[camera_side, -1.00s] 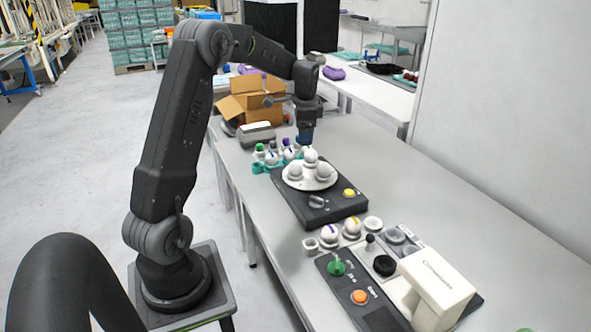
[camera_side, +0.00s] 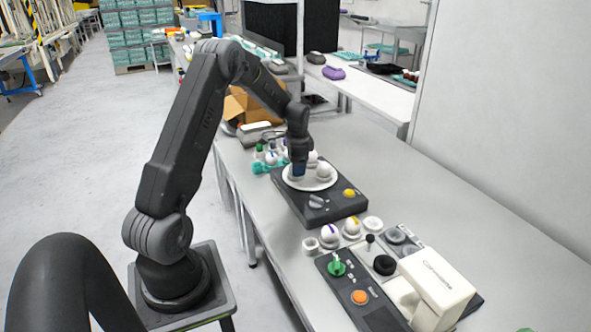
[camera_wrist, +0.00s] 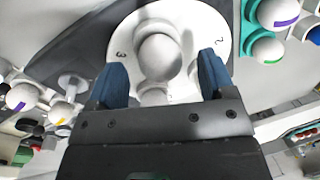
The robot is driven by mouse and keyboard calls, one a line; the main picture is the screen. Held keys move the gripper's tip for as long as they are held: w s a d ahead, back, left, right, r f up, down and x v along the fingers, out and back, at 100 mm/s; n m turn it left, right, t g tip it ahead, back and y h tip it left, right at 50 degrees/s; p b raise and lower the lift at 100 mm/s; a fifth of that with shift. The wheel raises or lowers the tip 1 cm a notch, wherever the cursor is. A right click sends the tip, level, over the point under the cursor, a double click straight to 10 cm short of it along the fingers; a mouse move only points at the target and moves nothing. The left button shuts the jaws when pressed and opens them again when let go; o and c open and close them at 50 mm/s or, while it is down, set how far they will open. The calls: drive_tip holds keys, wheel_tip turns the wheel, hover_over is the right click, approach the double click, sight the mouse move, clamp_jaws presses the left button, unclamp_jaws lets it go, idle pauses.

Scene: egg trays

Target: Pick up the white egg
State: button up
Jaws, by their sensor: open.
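A round white plate (camera_side: 308,186) sits on a dark device and carries white eggs. In the side view one plain white egg (camera_side: 323,171) stands at the plate's right and another (camera_side: 312,158) at its back. My gripper (camera_side: 298,172) is low over the plate's left part and hides what is there. In the wrist view my open gripper (camera_wrist: 162,75) has its two blue fingers apart on either side of a plain white egg (camera_wrist: 160,55), with no clear contact. A second white shape (camera_wrist: 153,97) shows below it, partly hidden by my gripper. The plate (camera_wrist: 125,40) bears numbers.
The dark device (camera_side: 345,205) has a yellow button. Two marked eggs (camera_side: 330,233) stand in front. A second panel with a white machine (camera_side: 440,285) is nearer. The right side of the table is clear.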

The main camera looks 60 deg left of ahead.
drive_tip(key=shift+a+f, duration=0.15)
drive_tip(key=shift+f, duration=0.65)
drive_tip(key=shift+c, duration=0.2)
drive_tip(key=c, duration=0.7)
